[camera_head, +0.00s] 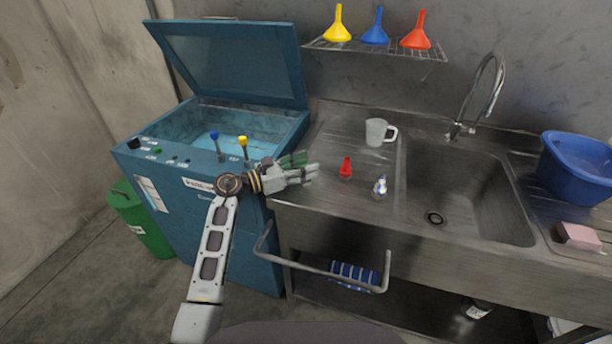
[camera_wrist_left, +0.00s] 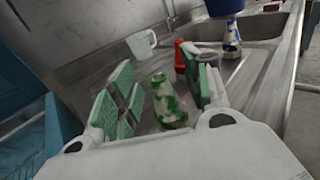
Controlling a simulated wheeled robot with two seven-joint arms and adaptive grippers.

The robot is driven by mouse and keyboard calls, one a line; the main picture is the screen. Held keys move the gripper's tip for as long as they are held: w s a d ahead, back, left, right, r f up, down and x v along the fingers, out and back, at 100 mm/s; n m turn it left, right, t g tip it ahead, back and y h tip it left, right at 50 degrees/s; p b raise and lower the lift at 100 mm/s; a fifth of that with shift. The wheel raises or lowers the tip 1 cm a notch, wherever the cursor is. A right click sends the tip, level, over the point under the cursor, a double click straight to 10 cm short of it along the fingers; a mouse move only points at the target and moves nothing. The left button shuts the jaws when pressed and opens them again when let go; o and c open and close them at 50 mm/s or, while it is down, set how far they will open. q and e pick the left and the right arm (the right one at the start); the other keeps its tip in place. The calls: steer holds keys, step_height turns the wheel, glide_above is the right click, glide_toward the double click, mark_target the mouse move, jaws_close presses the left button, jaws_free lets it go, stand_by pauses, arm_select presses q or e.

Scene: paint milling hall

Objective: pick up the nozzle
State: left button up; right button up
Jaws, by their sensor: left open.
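My left gripper (camera_head: 312,172) is open over the left end of the steel drainboard. In the left wrist view its green-padded fingers (camera_wrist_left: 160,98) stand apart. A small green-and-white nozzle-like piece (camera_wrist_left: 168,104) shows between them, not gripped; whether the pads touch it I cannot tell. In the head view the gripper mostly hides it. A red nozzle-like piece (camera_head: 346,168) stands just right of the fingertips, and also shows in the wrist view (camera_wrist_left: 183,56). A silver-and-blue piece (camera_head: 380,186) stands further right, near the front edge. Which piece is the named nozzle is unclear. My right gripper is out of view.
A clear mug (camera_head: 376,132) stands behind the small pieces. The sink basin (camera_head: 462,190) lies right, with a blue tub (camera_head: 576,170) and pink sponge (camera_head: 578,235) beyond. An open blue machine (camera_head: 225,215) stands left. A rail (camera_head: 322,270) runs in front, below the counter.

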arm_select(q)
steer(key=shift+w+d, duration=0.15)
steer(key=shift+d, duration=0.15)
jaws_close()
stand_by(0.5)
